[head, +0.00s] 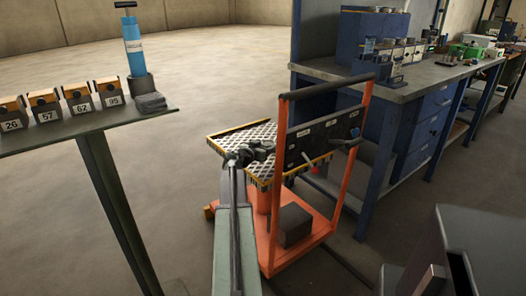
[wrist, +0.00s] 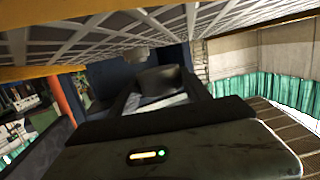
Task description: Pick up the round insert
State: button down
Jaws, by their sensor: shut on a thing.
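My gripper (head: 264,150) is over the tray with a white grid top (head: 243,138) on the orange trolley. In the wrist view my gripper (wrist: 160,88) is shut, with a dark rounded piece (wrist: 158,80) between its fingers. I take this piece for the round insert; its far side is hidden. The grid surface (wrist: 190,22) fills the top of the wrist view, close to the fingers. A small pale round piece (wrist: 137,54) shows just beyond the held piece, against the grid. In the head view the held piece is too small to make out.
The orange trolley (head: 350,170) has an upright handle frame and a dark box (head: 294,225) on its base. A blue workbench (head: 425,85) stands to the right. A table (head: 90,122) at the left bears numbered blocks and a blue cylinder (head: 133,48). Floor behind is clear.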

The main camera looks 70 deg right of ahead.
aim_at(266, 145)
notch_tip(266, 145, up, 24)
jog(key=p, duration=2.2)
jog(key=shift+p, duration=0.35)
